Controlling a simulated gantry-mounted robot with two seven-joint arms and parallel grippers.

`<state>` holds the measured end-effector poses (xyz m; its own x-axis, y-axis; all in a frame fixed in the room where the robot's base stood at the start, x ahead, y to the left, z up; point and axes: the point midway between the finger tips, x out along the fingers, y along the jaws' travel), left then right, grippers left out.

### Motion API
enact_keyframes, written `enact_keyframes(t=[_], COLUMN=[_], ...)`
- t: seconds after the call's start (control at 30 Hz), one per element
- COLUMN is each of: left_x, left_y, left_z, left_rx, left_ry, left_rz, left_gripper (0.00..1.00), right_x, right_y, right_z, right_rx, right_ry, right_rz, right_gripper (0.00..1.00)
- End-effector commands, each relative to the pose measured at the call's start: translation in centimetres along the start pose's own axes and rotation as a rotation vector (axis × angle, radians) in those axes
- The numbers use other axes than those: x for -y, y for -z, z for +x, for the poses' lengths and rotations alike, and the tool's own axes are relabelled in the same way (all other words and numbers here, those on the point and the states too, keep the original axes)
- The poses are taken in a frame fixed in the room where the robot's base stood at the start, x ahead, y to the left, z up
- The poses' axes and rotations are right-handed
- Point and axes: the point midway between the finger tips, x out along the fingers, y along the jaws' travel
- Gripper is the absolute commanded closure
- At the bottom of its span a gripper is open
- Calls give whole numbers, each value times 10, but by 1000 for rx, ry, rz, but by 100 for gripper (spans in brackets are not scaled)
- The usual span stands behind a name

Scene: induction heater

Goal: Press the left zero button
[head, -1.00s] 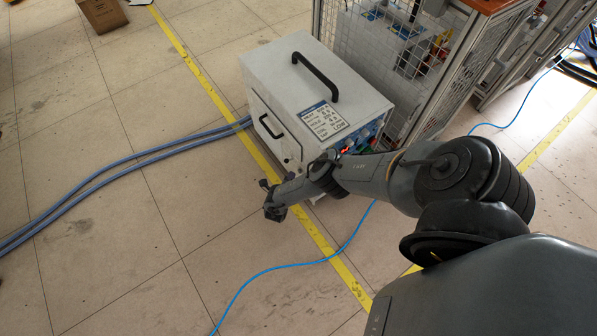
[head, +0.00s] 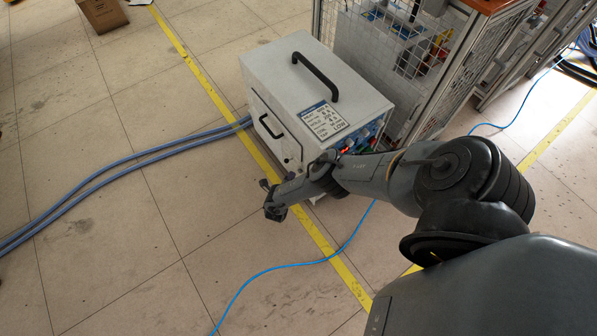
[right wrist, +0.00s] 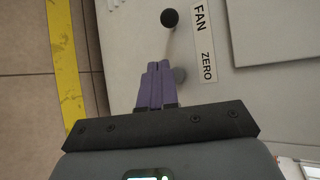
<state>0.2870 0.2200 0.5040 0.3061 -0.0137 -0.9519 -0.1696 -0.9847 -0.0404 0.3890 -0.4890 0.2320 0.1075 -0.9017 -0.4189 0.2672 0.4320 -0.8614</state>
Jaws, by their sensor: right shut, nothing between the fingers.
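The induction heater (head: 285,70), a white box with a black top handle, stands on the floor in the head view. My right arm reaches across its front and hides part of it. In the right wrist view, a pale panel (right wrist: 235,90) carries a white label reading FAN and ZERO (right wrist: 205,45). A round black knob (right wrist: 169,18) sits beside FAN. A grey round shape (right wrist: 180,75) shows beside ZERO, partly behind my fingers. My right gripper (right wrist: 158,66) is shut and empty, its purple fingertips over the panel near that shape; contact cannot be told. My left gripper is not in view.
Blue-grey hoses (head: 130,160) run left from the heater. A thin blue cable (head: 285,266) lies on the floor near my arm. A mesh cage (head: 440,85) stands right behind the heater. Open floor lies left, with a yellow line (head: 205,82).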

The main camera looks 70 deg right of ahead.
Motion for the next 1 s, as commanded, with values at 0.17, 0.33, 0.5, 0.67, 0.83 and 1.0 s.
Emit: enact_keyframes(t=[0.17,0.33,0.5,0.67,0.83,1.0], left_x=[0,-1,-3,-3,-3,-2], left_y=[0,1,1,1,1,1], left_z=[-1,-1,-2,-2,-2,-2], left_rx=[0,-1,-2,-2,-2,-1], left_ry=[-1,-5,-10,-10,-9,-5], left_rz=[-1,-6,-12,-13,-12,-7], left_gripper=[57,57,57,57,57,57], right_x=[3,4,4,4,5,6], right_y=[3,4,4,4,5,6], right_z=[4,6,5,5,6,8], right_rx=[0,0,0,0,0,0], right_ry=[1,1,0,0,1,1], right_rz=[-1,-1,-1,-1,-1,-1], right_gripper=[100,100,100,100,100,100])
